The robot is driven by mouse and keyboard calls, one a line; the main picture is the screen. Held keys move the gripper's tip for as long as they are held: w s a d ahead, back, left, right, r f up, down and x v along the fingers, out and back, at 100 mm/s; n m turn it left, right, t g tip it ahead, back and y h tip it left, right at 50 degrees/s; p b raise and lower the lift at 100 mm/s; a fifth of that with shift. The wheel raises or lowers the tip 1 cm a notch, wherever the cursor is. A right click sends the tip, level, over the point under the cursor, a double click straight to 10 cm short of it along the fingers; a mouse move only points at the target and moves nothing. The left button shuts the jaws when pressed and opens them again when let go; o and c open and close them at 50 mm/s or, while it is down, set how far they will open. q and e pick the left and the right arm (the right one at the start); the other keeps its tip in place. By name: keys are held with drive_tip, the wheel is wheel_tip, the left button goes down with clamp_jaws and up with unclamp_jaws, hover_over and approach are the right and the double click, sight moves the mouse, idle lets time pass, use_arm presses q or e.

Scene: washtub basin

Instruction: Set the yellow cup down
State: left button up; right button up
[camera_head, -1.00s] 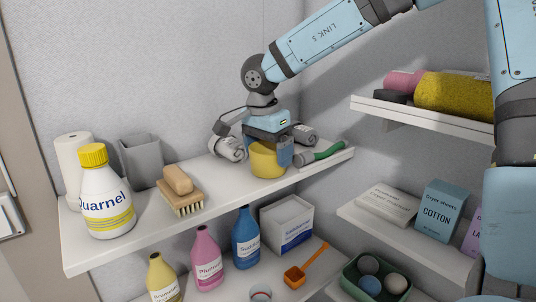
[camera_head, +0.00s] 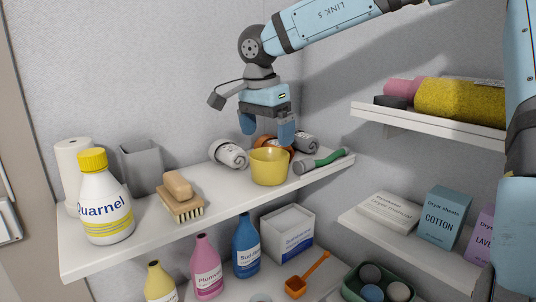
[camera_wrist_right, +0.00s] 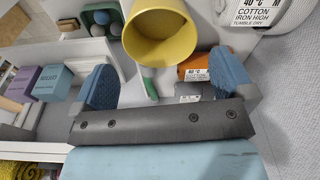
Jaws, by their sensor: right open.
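The yellow cup (camera_head: 269,168) stands upright on the upper white shelf (camera_head: 235,196), near its front edge and toward the right end. It also shows at the top middle of the right wrist view (camera_wrist_right: 160,32), with its open mouth facing the camera. My right gripper (camera_head: 267,130) is above the cup, open and empty, with its blue fingers pointing down and apart from the cup. In the right wrist view its two fingers (camera_wrist_right: 162,85) are spread wide with nothing between them touching. My left gripper is not in view.
Rolled grey cloths (camera_head: 229,154) and an orange item lie behind the cup. A wooden brush (camera_head: 180,195), Quarnel bottle (camera_head: 104,205) and grey bin (camera_head: 141,166) stand left. Shelf between wooden brush and cup is clear.

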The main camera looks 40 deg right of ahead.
drive_tip(key=r, duration=0.6)
drive_tip(key=shift+a+b, duration=0.3)
drive_tip(key=shift+a, duration=0.1)
drive_tip(key=shift+f, duration=0.1)
